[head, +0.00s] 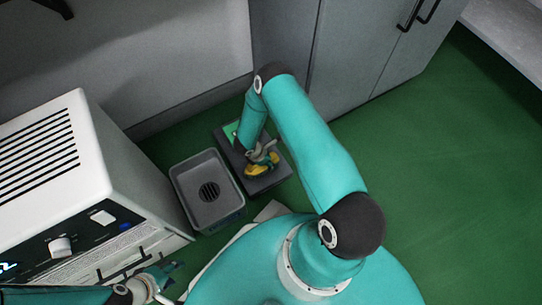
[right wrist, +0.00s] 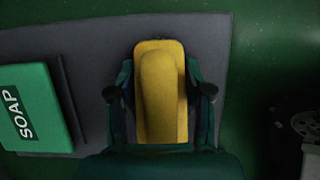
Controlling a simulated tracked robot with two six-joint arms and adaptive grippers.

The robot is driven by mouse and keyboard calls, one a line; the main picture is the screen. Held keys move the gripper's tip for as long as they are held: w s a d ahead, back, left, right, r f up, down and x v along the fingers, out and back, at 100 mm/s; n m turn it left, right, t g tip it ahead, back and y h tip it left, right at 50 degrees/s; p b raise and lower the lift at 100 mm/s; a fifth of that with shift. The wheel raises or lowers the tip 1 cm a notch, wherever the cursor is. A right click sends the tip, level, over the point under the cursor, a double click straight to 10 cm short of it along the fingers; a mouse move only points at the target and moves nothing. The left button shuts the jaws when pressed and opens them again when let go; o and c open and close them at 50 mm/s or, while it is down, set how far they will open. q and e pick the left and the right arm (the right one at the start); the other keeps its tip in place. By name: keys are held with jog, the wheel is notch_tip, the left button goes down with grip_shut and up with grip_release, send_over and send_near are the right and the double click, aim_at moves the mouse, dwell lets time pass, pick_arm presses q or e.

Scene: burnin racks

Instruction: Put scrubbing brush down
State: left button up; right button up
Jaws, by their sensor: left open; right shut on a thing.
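The scrubbing brush (head: 261,171) has a yellow body and shows over the dark grey mat (head: 272,184) in the head view. In the right wrist view the yellow brush (right wrist: 160,92) lies between both fingers of my right gripper (right wrist: 160,95), which is shut on it. I cannot tell whether the brush touches the mat. My right gripper also shows in the head view (head: 262,155), pointing down. My left gripper (head: 168,277) is open and empty at the lower left, apart from the brush, by the white machine's front.
A green soap box (right wrist: 35,105) sits on the mat, left of the brush. A grey basin with a drain (head: 181,178) stands left of the mat. The white vented machine (head: 95,165) is further left. Grey cabinets (head: 350,60) stand behind. Green floor is clear at right.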

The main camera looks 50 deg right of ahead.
jog(key=o, duration=1.2)
